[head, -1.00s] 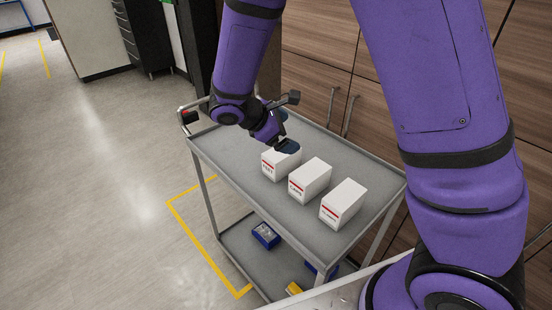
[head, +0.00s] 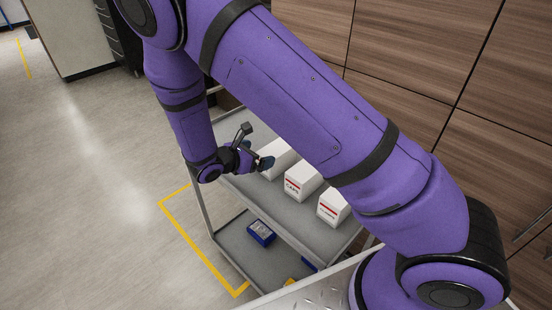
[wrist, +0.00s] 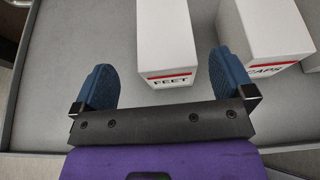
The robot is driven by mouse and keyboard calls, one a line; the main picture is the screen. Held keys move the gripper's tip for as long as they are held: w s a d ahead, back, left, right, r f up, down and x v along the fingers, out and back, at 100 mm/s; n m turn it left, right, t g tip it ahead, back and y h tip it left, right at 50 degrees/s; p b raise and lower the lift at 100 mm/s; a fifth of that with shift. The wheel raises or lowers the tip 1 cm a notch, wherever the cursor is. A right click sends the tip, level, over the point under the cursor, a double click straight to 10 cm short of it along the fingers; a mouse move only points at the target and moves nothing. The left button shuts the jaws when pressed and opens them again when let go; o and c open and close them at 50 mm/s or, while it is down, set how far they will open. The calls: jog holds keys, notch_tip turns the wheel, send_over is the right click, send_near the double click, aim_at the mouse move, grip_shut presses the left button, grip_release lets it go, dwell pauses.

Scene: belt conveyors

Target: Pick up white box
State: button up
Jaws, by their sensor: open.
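Three white boxes with red stripes stand in a row on the cart's grey top shelf. The box marked "FEET" (wrist: 166,42) is the leftmost; in the head view this box (head: 279,160) is partly hidden by my gripper. The box marked "CAPS" (head: 303,181) is in the middle and also shows in the wrist view (wrist: 264,36). The third box (head: 333,206) is at the right. My gripper (wrist: 160,77) is open, with blue fingers spread to either side of the "FEET" box's near end. Nothing is held. In the head view my gripper (head: 263,160) is low beside that box.
The cart's top shelf (wrist: 80,40) has a raised rim and bare space left of the "FEET" box. A blue container (head: 261,232) sits on the lower shelf (head: 234,248). Wooden cabinets (head: 415,60) stand behind. Open floor (head: 80,200) lies to the left.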

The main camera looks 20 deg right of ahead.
aim_at(271, 152)
jog(key=x, duration=0.6)
jog(key=shift+s+d+f, duration=0.2)
jog(key=shift+d, duration=0.1)
jog(key=c, duration=1.2)
jog(key=shift+o, duration=0.2)
jog(key=shift+r, duration=0.1)
